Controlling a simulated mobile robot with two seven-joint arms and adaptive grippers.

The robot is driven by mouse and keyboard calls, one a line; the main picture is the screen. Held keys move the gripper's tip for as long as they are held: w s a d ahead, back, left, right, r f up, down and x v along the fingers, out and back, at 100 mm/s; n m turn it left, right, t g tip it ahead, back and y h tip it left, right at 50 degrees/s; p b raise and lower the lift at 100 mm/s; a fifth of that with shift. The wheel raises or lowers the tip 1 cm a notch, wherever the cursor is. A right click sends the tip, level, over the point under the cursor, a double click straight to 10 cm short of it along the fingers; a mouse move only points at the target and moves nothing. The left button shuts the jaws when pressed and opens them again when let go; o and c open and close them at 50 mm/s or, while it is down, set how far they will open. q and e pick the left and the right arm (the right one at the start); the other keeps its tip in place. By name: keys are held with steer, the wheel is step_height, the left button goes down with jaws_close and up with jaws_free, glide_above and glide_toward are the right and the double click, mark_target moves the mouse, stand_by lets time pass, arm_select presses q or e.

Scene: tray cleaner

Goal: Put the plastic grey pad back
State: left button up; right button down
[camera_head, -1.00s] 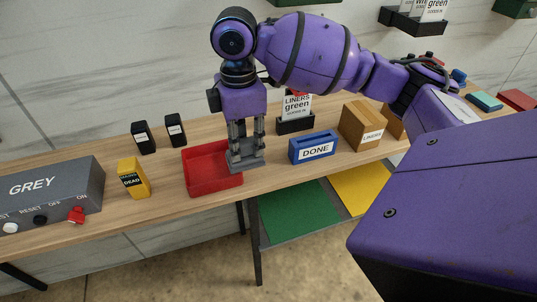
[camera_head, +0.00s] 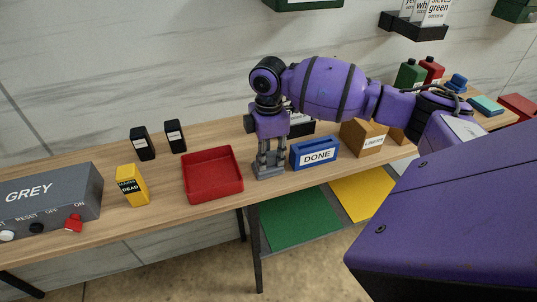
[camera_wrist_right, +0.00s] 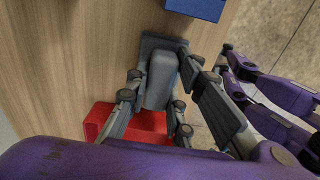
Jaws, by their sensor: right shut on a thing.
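The grey pad (camera_head: 269,172) is a grey block on a wider flat base. My right gripper (camera_head: 268,160) points down and is shut on it, between the red tray and the blue DONE box, at the front part of the table. In the right wrist view the pad (camera_wrist_right: 160,80) shows between the fingers of my right gripper (camera_wrist_right: 152,105). I cannot tell whether the pad's base touches the table. My left gripper is not in view in the head view.
The empty red tray (camera_head: 213,187) is just left of the pad, and the blue DONE box (camera_head: 314,152) just right. A yellow DEAD box (camera_head: 132,186), two black boxes and the GREY machine (camera_head: 50,196) stand left. Cardboard boxes (camera_head: 363,138) stand right.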

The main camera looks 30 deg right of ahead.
mark_target(269, 154)
steer(key=shift+f, duration=0.1)
steer(key=c, duration=1.5)
jaws_free()
steer(key=shift+c, duration=0.2)
step_height(269, 154, up, 12)
